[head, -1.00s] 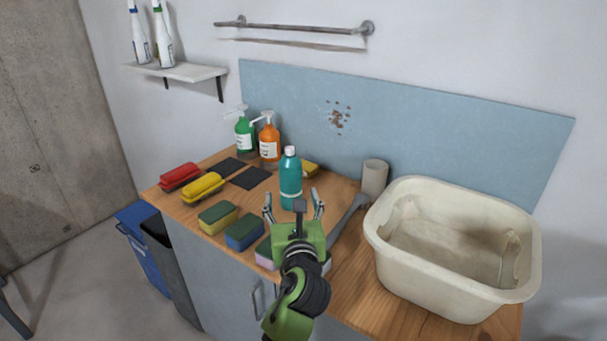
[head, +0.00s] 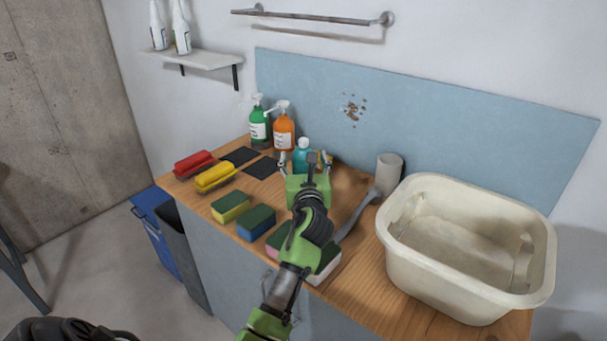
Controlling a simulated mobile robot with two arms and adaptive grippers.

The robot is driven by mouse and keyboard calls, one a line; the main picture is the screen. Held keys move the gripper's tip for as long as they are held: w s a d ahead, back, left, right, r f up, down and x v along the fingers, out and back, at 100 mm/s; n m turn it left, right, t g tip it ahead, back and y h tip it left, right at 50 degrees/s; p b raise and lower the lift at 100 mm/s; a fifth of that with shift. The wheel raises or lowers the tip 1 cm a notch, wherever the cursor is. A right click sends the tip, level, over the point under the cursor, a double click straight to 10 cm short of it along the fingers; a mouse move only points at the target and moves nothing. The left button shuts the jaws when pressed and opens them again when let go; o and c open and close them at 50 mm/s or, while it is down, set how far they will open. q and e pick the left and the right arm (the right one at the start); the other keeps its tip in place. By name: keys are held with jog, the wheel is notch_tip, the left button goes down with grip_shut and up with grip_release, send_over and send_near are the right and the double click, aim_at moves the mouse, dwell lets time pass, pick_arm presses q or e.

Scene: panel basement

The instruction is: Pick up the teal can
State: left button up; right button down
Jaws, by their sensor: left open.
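The teal can (head: 302,152) looks like a teal bottle with a white cap. It stands upright on the wooden counter, in front of the blue backboard. My left gripper (head: 305,162) is open, with one finger on each side of the can in the picture. The gripper body hides the can's lower part, so I cannot tell whether the fingers touch it. My right gripper is not in view.
Green (head: 259,124) and orange (head: 283,128) pump bottles stand close behind the can to the left. Brushes (head: 215,177) and sponges (head: 256,222) lie left and in front. A beige cup (head: 389,170) and a large cream basin (head: 465,285) stand to the right.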

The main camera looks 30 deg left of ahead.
pick_arm(q)
jog(key=x, duration=0.2)
jog(key=shift+w+a+f, duration=0.1)
jog(key=shift+w+a, duration=0.05)
jog(key=shift+w, duration=0.1)
jog(key=shift+s, duration=0.1)
jog(key=c, duration=1.7)
grip_shut()
jog(key=shift+r, duration=0.25)
